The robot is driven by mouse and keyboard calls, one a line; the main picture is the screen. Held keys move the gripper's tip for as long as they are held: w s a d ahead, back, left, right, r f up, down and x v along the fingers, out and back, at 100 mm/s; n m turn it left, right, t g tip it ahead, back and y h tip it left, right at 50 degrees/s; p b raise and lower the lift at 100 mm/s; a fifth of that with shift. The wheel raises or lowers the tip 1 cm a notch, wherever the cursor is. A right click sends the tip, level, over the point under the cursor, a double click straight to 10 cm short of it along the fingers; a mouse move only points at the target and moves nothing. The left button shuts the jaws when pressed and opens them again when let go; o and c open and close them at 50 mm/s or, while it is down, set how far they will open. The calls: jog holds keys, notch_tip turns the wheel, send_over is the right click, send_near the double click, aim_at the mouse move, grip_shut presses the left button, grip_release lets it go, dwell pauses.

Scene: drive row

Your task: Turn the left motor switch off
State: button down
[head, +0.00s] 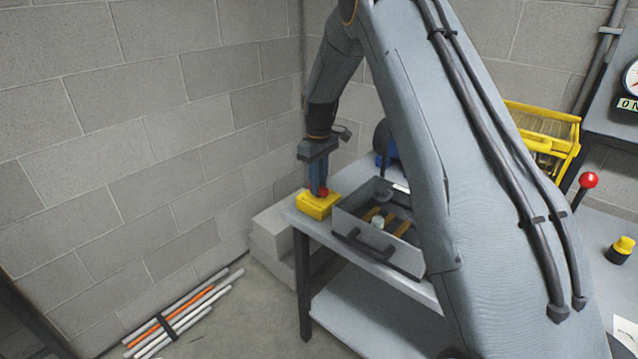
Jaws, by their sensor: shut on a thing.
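A yellow switch box (313,207) with a red knob (324,191) on top sits at the left end of a grey bench (297,217). I take it to be the left motor switch. My gripper (318,190) points straight down over the box. Its blue fingers are shut on the red knob, which they partly hide. Which way the knob is turned cannot be told at this size.
A grey open drawer or tray (377,247) with a dark handle and yellow-handled items is right of the box. A blue motor (388,152) stands behind. A red-ball lever (588,181), a yellow crate (545,130) and a yellow-and-black item (621,250) are farther right.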

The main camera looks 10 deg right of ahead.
jog(key=shift+w+r, duration=0.1)
jog(key=c, duration=1.6)
grip_release()
jog(key=shift+o, duration=0.2)
jog(key=shift+r+b, duration=1.05)
jog(key=shift+r, duration=2.8)
